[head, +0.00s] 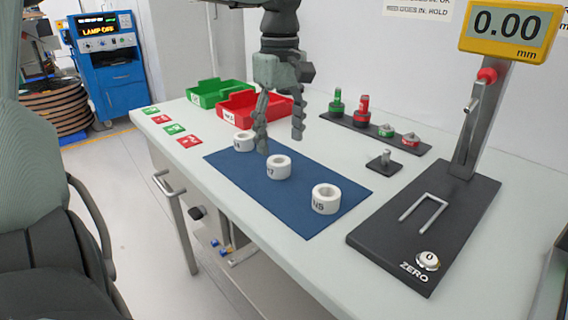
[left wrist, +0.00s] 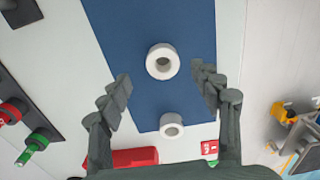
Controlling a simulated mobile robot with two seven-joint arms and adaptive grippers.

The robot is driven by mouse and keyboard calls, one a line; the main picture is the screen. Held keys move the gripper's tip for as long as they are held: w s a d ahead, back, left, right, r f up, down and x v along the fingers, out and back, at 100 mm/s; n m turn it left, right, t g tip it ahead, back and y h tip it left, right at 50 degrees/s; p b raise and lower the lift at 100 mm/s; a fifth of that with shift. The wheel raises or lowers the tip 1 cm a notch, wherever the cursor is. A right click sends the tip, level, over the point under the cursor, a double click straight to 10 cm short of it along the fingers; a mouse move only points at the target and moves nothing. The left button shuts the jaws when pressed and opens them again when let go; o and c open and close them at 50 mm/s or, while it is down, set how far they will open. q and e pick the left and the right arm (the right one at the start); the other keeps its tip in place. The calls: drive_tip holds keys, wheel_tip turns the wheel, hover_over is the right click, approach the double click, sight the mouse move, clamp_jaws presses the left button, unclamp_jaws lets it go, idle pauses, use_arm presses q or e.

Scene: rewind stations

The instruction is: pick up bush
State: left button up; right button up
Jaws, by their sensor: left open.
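Three white ring-shaped bushes stand on a blue mat (head: 290,208): a far one (head: 244,141), a middle one (head: 278,168) and a near one (head: 326,199) with dark markings. My left gripper (head: 280,143) points down, open and empty, above the far half of the mat, with its fingers around the line between the far and middle bushes. In the left wrist view, one bush (left wrist: 163,61) lies just beyond the gap between the open fingertips (left wrist: 162,84), and another bush (left wrist: 172,126) lies between the fingers, lower in the picture. My right gripper is out of view.
Green (head: 214,93) and red (head: 240,110) trays stand at the back left. A black rack (head: 370,138) holds several red and green gauges. A black measuring stand (head: 440,225) with a yellow display reading 0.00 mm stands at right. Red and green cards lie at left.

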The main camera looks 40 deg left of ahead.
sight(279, 158)
use_arm(q)
drive_tip(key=f, duration=0.5)
drive_tip(key=shift+s+f, duration=0.15)
drive_tip(key=shift+s, duration=0.1)
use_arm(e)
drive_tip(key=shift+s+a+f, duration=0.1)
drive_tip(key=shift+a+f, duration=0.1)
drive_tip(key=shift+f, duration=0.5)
use_arm(q)
drive_tip(key=shift+c, duration=0.2)
drive_tip(key=c, duration=1.2)
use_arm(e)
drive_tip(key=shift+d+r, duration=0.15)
use_arm(q)
drive_tip(key=shift+o, duration=0.2)
